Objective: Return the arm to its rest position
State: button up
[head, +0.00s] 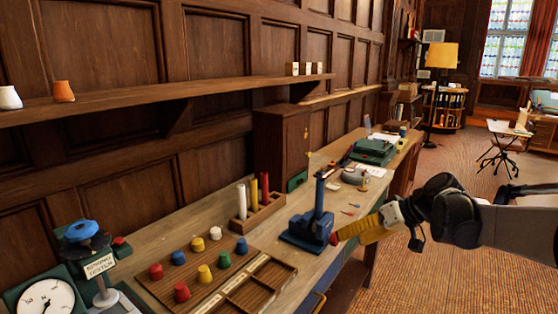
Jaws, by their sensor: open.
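My arm reaches in from the right edge, with a black wrist and a pale block before its end. My gripper (338,238), a yellow part with a small red tip, points left over the front edge of the workbench (215,216). It is just right of a dark blue upright device (305,236). I cannot tell from this view whether it touches that device. Nothing shows held in it. The gripper is seen from the side, so the gap between its fingers is hard to make out.
Colored knobs (204,273) and a wooden compartment tray (283,271) lie left of the device. A rack (262,212) holds colored rods behind it. A dial (46,304) stands front left. A green machine (374,151) is farther back. The carpet (440,270) right of the bench is open.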

jog(key=s+f+m+t+h, duration=0.2)
jog(key=s+h, duration=0.5)
jog(key=s, duration=2)
jog(key=shift+a+f+m+h, duration=0.3)
jog(key=shift+a+f+m, duration=0.15)
jog(key=shift+f+m, duration=0.2)
dwell(2.5)
